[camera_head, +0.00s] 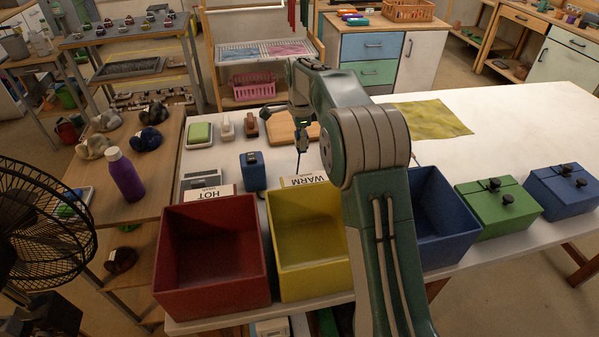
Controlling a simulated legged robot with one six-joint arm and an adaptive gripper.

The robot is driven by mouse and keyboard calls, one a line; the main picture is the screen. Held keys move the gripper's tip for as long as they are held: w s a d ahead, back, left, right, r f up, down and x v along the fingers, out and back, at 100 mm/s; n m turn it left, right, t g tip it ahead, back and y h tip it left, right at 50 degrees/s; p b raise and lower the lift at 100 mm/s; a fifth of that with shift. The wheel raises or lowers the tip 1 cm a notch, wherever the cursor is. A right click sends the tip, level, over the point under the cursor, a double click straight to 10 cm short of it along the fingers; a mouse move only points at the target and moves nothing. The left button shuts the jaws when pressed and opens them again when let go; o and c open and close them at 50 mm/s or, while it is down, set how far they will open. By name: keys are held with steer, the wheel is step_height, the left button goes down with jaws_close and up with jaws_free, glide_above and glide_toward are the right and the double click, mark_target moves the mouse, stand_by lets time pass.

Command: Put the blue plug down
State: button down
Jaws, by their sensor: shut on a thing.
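My gripper (300,143) points down over the far side of the white table, behind the yellow bin. It is shut on a slim dark thing (299,162) that hangs below it. The thing is too small to make out, and no blue shows on it, so I cannot tell if it is the blue plug. A blue block with a dark top (252,172) stands on the table just left of my gripper, apart from it. My arm hides part of the table to the right.
A red bin (212,255), a yellow bin (310,262) and a blue bin (440,225) line the near edge. Lidded green (497,210) and blue (563,192) boxes stand at right. A wooden board (285,130) lies behind my gripper.

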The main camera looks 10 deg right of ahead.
step_height(320, 180, down, 10)
stand_by(0.5)
steer(key=shift+c, duration=1.3)
jaws_free()
steer(key=shift+f, duration=0.1)
